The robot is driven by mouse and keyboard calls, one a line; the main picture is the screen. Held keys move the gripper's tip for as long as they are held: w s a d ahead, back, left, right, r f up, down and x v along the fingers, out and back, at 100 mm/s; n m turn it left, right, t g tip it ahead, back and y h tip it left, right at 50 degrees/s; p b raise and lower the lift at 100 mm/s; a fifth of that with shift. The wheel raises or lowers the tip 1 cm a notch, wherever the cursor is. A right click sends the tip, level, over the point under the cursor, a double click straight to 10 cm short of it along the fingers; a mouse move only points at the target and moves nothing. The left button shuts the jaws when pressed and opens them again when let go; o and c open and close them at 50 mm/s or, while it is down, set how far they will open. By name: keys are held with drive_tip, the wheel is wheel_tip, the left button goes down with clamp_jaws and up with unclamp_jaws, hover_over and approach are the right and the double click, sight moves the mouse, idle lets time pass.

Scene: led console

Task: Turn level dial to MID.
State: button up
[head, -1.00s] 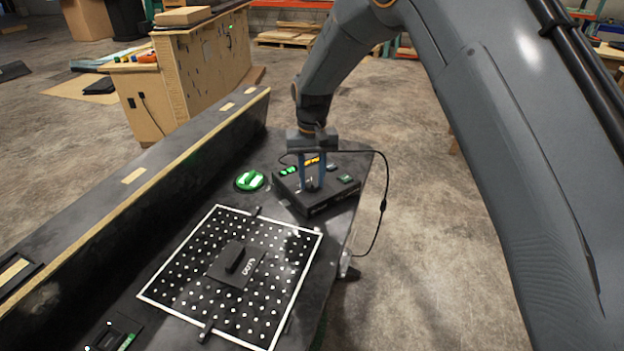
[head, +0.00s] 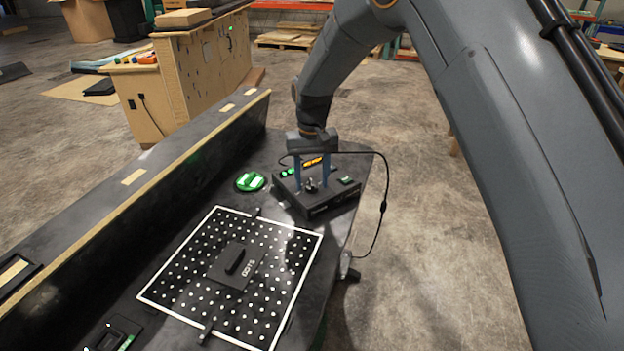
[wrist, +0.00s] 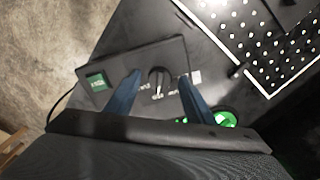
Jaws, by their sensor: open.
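My gripper (head: 317,184) points down over the box. Its two blue fingers are open, one on each side of the dial, with gaps showing in the wrist view (wrist: 155,88). I cannot tell the finger height above the box exactly.
A white-bordered dotted board (head: 190,290) with a black block and plate lies nearer on the table. A round green-lit button (head: 250,181) sits left of the box. A long raised ledge (head: 135,180) runs along the table's left side. A cable hangs at the right.

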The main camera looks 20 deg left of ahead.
sight(312, 183)
wheel_tip(312, 183, up, 8)
drive_tip(key=shift+f+b, duration=0.1)
drive_tip(key=shift+b, duration=0.7)
drive_tip(key=s+d+m, duration=0.1)
drive_tip(key=s+d, duration=0.2)
drive_tip(key=d, duration=0.8)
drive_tip(key=s+d+m, duration=0.1)
drive_tip(key=s+d, duration=0.2)
drive_tip(key=d, duration=0.8)
drive_tip(key=s+d+f+m, duration=0.2)
drive_tip(key=s+d+m, duration=0.1)
drive_tip(key=s+d, duration=1.3)
drive_tip(key=s, duration=0.2)
drive_tip(key=shift+s, duration=0.4)
